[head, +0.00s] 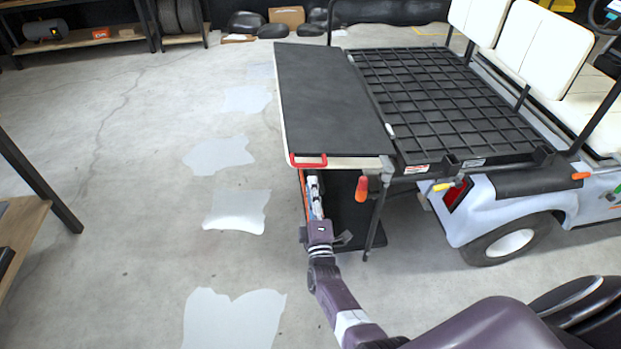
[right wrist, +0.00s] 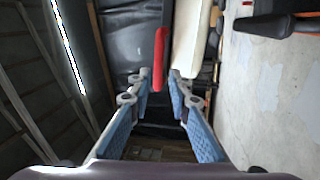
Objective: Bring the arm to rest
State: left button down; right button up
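My right arm reaches up from the bottom of the head view. Its gripper (head: 314,187) is just below the near edge of the black-topped panel (head: 330,95) at the cart's rear. A red handle (head: 308,161) sits on that edge. In the right wrist view the blue-padded fingers (right wrist: 159,76) are apart. The red handle (right wrist: 159,48) shows ahead of and partly between the tips, with space on both sides and no clear contact. My left gripper is not in view.
The cart's black grid deck (head: 440,95) adjoins the panel on the right. An orange-handled object (head: 361,188) hangs beside the panel's near corner. The cart wheel (head: 508,243) stands right. A wooden-topped bench (head: 20,235) is at far left. The floor between is clear.

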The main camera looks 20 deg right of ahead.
jog(key=shift+s+a+f, duration=0.1)
jog(key=shift+s+a, duration=0.05)
jog(key=shift+s, duration=0.35)
jog(key=s+a+f+m+g+y, duration=0.1)
jog(key=s+a+f+g+y, duration=0.15)
jog(key=s+f, duration=0.6)
jog(key=s+a+f+m+g+y, duration=0.25)
jog(key=s+f, duration=0.25)
jog(key=f, duration=0.7)
jog(key=s+a+f+m+g+y, duration=0.1)
jog(key=s+f+g, duration=0.4)
jog(key=f, duration=0.5)
jog(key=s+f+m+g, duration=0.2)
jog(key=s+f, duration=0.2)
jog(key=s, duration=0.8)
jog(key=s+d+f+m+g, duration=0.1)
jog(key=s+f+m+g, duration=0.1)
jog(key=s, duration=1)
jog(key=s+d+f+m+g, duration=0.1)
jog(key=s+f+g, duration=0.3)
jog(key=s, duration=0.9)
notch_tip(320, 180, down, 3)
jog(key=shift+f+m, duration=0.1)
jog(key=shift+m, duration=0.35)
